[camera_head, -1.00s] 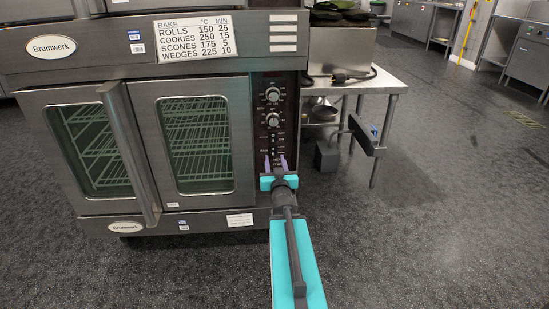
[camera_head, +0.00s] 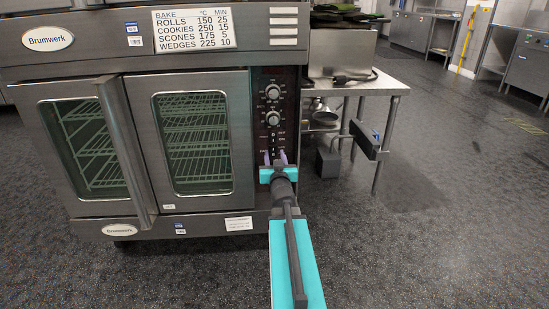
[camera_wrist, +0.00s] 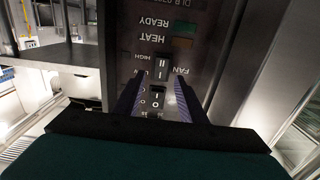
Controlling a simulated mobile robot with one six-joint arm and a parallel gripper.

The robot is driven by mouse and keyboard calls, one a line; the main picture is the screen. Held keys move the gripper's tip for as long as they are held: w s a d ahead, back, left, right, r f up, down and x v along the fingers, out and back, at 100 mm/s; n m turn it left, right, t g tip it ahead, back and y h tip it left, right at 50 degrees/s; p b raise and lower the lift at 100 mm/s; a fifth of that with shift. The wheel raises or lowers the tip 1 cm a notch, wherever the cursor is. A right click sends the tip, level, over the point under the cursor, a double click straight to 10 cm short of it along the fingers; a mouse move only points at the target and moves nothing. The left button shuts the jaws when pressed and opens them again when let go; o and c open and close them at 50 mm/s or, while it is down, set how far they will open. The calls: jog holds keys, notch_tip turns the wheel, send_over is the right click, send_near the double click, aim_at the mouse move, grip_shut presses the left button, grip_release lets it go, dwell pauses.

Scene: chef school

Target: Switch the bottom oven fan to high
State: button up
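The bottom oven (camera_head: 189,140) is a steel Brumwerk oven with two glass doors, both shut. Its dark control panel (camera_head: 272,88) is on the right side, with knobs above and small switches lower down. In the upside-down wrist view, the black fan rocker switch (camera_wrist: 162,69) has HIGH and FAN lettering beside it and II and I marks. A second rocker switch, marked I and O (camera_wrist: 157,98), shows between my fingers. My gripper (camera_head: 275,155) is open and empty in front of the lower panel. Its fingertips (camera_wrist: 159,82) are close to the fan switch; contact cannot be told.
A steel table (camera_head: 375,88) stands right of the oven, with a pan on its lower shelf. The oven's door handle (camera_head: 127,150) projects to the left of the panel. Grey floor (camera_head: 440,220) is free at the right.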

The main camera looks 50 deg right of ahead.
aim_at(273, 151)
jog(key=shift+x, duration=1.15)
grip_shut()
